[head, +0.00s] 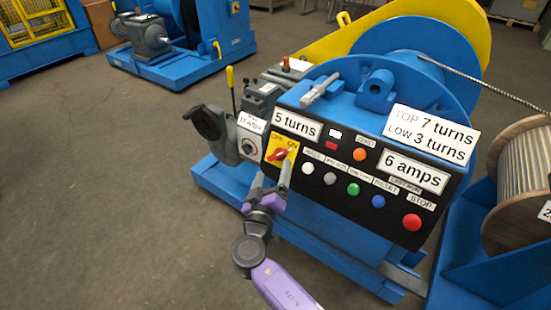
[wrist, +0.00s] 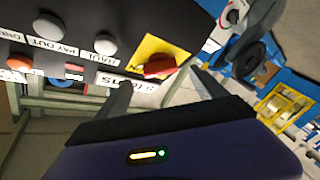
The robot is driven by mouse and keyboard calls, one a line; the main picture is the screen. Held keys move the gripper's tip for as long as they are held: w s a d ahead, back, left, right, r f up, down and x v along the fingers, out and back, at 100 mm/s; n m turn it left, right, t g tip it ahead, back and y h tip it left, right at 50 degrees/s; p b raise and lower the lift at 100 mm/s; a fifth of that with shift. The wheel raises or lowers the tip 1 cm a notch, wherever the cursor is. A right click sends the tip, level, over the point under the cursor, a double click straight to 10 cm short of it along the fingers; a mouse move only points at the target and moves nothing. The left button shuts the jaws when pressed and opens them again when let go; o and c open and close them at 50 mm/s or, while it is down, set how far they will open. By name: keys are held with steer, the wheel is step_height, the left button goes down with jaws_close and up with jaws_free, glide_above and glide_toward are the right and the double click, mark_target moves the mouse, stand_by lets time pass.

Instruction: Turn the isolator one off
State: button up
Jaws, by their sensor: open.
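The isolator is a red rotary knob (head: 278,155) on a yellow plate (head: 287,144) marked OFF and ON, at the left end of the black control panel. In the head view the knob lies slanted on its plate; which mark it points at is hard to tell. The red knob (wrist: 159,65) and yellow plate (wrist: 146,47) also show in the wrist view, just beyond the fingertips. My gripper (head: 272,172) is open, with its fingers in front of the plate, one on each side of the knob. In the wrist view my gripper (wrist: 160,88) has nothing between its fingers.

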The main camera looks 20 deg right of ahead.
mark_target(277, 155)
steer(key=x, duration=0.6)
steer(key=c, duration=1.4)
